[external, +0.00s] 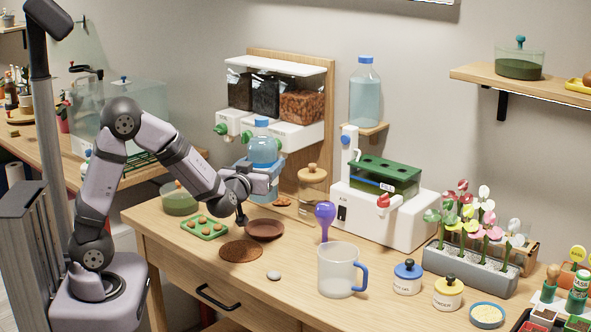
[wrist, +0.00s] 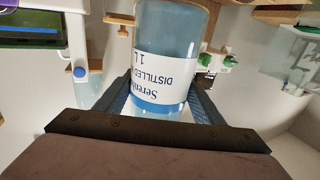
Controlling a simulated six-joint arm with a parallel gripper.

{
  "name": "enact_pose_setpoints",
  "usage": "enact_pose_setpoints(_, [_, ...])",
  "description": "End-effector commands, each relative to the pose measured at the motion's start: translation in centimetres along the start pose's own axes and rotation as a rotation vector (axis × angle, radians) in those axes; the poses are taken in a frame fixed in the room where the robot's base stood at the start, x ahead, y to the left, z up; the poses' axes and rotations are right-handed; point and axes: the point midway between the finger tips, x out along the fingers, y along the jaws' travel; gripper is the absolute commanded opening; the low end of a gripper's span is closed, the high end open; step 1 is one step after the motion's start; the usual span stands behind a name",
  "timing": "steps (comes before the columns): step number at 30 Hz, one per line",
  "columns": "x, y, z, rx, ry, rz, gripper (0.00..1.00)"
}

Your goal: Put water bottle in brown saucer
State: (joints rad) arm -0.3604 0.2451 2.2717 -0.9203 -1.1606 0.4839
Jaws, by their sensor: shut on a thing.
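The water bottle (external: 263,151) is clear with bluish water and a blue cap. My gripper (external: 266,178) is shut on its lower body and holds it about upright in the air. In the wrist view the bottle (wrist: 165,45) stands between the fingers (wrist: 160,105), with a white and blue label reading "DISTILLED 1 L", upside down in the picture. The brown saucer (external: 265,230) lies empty on the table, below the bottle in the external view. A gap shows between them; the exact height is hard to judge.
A round brown mat (external: 241,251) lies in front of the saucer, and a green tray (external: 204,228) lies left. A jar with a wooden lid (external: 312,185), a purple bulb (external: 325,214) and a clear mug (external: 338,270) stand right. Dispensers (external: 290,133) stand behind.

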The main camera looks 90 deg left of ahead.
Motion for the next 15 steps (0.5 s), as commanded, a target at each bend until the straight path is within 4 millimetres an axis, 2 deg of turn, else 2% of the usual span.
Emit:
enact_pose_setpoints(12, [0.0, 0.0, 4.6, 0.0, 0.006, 0.0, 0.04])
enact_pose_setpoints(15, [0.1, 0.1, 5.0, -0.002, 0.008, 0.0, 0.04])
